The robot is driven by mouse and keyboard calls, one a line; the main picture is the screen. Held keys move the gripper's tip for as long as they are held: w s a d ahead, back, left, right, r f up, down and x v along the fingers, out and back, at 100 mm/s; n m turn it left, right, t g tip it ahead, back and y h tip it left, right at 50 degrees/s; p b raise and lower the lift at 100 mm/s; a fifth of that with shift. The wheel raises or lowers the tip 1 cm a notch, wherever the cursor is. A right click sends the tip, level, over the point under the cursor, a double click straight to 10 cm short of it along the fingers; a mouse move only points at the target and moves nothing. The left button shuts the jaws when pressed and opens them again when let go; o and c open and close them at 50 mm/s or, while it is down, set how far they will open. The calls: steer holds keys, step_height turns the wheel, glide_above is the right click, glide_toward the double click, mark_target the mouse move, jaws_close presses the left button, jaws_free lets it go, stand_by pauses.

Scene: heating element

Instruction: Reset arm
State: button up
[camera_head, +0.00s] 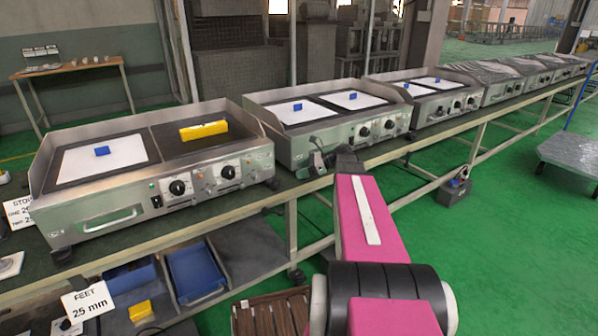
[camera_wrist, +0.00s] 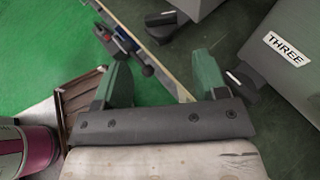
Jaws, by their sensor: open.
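My arm, pink with a black joint, reaches forward over the right of the bench in the head view. My gripper (camera_head: 320,158) is at its far end, small and partly hidden, in front of the middle griddle (camera_head: 292,146). In the wrist view my gripper (camera_wrist: 160,65) shows two green fingers spread apart with nothing between them. Below the fingers are the bench edge and green floor. A grey housing with a label reading THREE (camera_wrist: 287,48) stands at the right of that view.
The near griddle (camera_head: 205,174) carries a white plate with a blue block (camera_head: 102,151) and a yellow block (camera_head: 203,130). More griddles line the long bench to the right. Blue bins (camera_head: 196,272) sit on the lower shelf. Green floor at right is mostly open, with a grey cart (camera_head: 575,157).

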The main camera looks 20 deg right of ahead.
steer(key=s+a+f+n+g+h, duration=0.2)
steer(key=s+a+f+n+h, duration=0.2)
steer(key=s+n, duration=0.5)
steer(key=s+a+f+n+g+h, duration=0.2)
steer(key=s+a+f+n+h, duration=0.3)
steer(key=s+f+n+h, duration=0.3)
step_height(320, 180, down, 3)
steer(key=s+n, duration=0.1)
steer(key=n, duration=0.3)
steer(key=shift+a+r+n+h, duration=0.15)
steer(key=shift+a+n+h, duration=0.15)
steer(key=shift+h, duration=0.1)
